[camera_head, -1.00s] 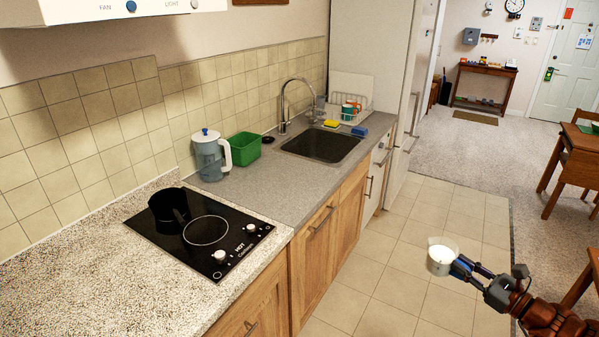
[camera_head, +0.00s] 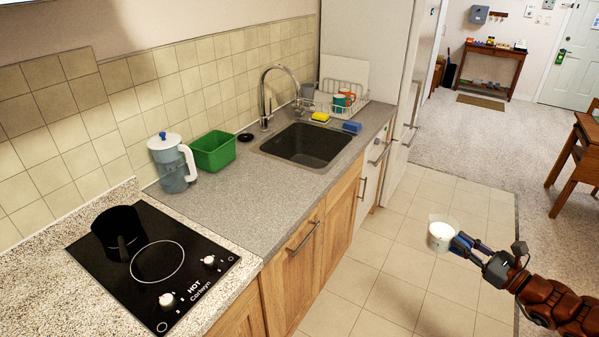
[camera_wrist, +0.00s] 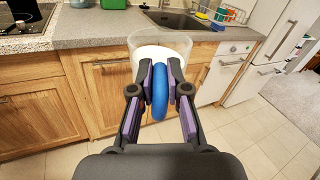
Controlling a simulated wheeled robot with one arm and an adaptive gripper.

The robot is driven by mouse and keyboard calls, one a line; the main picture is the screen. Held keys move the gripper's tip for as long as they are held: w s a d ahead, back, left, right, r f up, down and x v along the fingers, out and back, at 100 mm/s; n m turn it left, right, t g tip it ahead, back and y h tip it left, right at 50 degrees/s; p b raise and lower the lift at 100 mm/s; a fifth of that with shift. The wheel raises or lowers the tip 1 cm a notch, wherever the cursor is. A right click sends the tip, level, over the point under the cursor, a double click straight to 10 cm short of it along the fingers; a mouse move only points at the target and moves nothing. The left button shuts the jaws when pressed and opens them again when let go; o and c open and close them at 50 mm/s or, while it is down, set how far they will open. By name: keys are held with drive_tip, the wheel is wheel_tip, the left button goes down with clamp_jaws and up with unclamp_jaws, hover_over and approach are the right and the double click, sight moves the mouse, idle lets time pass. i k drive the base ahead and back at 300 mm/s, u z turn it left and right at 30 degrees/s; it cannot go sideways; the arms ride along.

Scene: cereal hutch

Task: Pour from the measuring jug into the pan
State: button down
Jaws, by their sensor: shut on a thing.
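The measuring jug (camera_head: 441,236) is a clear cup with white contents and a blue handle. My gripper (camera_head: 463,246) is shut on its handle and holds it upright over the tiled floor, right of the counter and apart from it. In the wrist view the blue handle (camera_wrist: 159,92) sits between the two fingers (camera_wrist: 160,75), with the clear jug wall (camera_wrist: 178,42) beyond it. The pan (camera_head: 118,232) is black and stands on the rear left part of the black hob (camera_head: 190,296), left of the jug. The pan's inside is hard to make out.
A water filter pitcher (camera_head: 172,165), a green tub (camera_head: 213,151) and a sink (camera_head: 310,145) with a tall tap are along the counter. A dish rack (camera_head: 340,98) stands beyond. The counter (camera_head: 225,203) between hob and sink is bare. Floor beside the cabinets is clear.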

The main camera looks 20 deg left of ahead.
sight(117, 226)
drive_tip(key=i, duration=1.3)
drive_tip(key=u, duration=3.5)
